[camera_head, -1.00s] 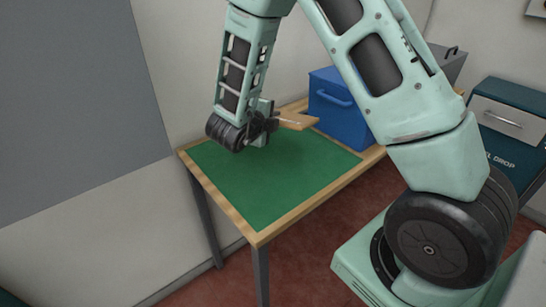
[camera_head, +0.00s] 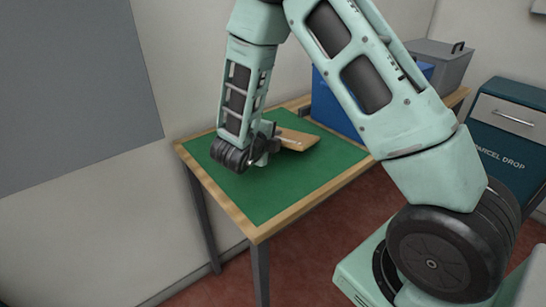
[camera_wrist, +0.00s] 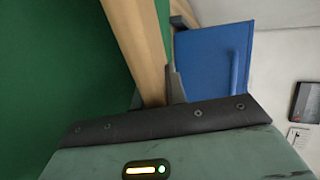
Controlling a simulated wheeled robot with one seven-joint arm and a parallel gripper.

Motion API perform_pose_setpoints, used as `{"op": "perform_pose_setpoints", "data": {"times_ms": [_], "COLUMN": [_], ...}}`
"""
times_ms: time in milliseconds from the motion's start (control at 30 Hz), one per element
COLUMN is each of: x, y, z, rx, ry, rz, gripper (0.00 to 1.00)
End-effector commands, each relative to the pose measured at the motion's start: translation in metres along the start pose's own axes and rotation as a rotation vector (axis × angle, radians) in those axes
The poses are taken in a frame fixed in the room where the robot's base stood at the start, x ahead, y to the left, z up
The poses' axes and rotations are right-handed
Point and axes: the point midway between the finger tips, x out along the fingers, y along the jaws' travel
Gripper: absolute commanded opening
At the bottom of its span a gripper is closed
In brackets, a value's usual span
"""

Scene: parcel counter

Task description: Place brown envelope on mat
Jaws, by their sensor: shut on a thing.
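The brown envelope (camera_head: 299,139) is a flat tan piece sticking out to the right from my gripper (camera_head: 272,143) in the head view. My gripper is shut on its near end. The envelope is over the far part of the green mat (camera_head: 275,185), low down; I cannot tell whether it touches the mat. In the wrist view the envelope (camera_wrist: 138,45) shows as a narrow tan strip beside a grey finger, with green mat (camera_wrist: 50,70) on its left. The envelope's gripped end is hidden.
A blue box (camera_head: 327,103) stands on the wooden table (camera_head: 250,229) beyond the mat, close to the envelope; it also shows in the wrist view (camera_wrist: 208,65). A grey bin (camera_head: 450,62) is behind. A parcel drop cabinet (camera_head: 505,140) stands right. The mat's near part is clear.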

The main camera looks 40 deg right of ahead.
Motion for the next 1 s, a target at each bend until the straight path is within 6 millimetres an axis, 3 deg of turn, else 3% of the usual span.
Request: {"op": "perform_pose_setpoints", "data": {"times_ms": [100, 400, 433, 467, 767, 1000], "x": [0.003, 0.003, 0.003, 0.003, 0.002, -0.023], "y": [0.009, 0.009, 0.009, 0.009, 0.009, 0.008], "z": [0.0, 0.0, 0.0, 0.0, 0.0, 0.001], "rx": [0.001, 0.001, 0.0, 0.0, 0.0, 0.0], "ry": [-0.001, 0.0, 0.0, 0.0, -0.001, -0.004], "rz": [0.0, 0.0, 0.0, 0.0, 0.0, 0.001], "gripper": [0.0, 0.0, 0.22, 0.28, 0.28, 0.28]}}
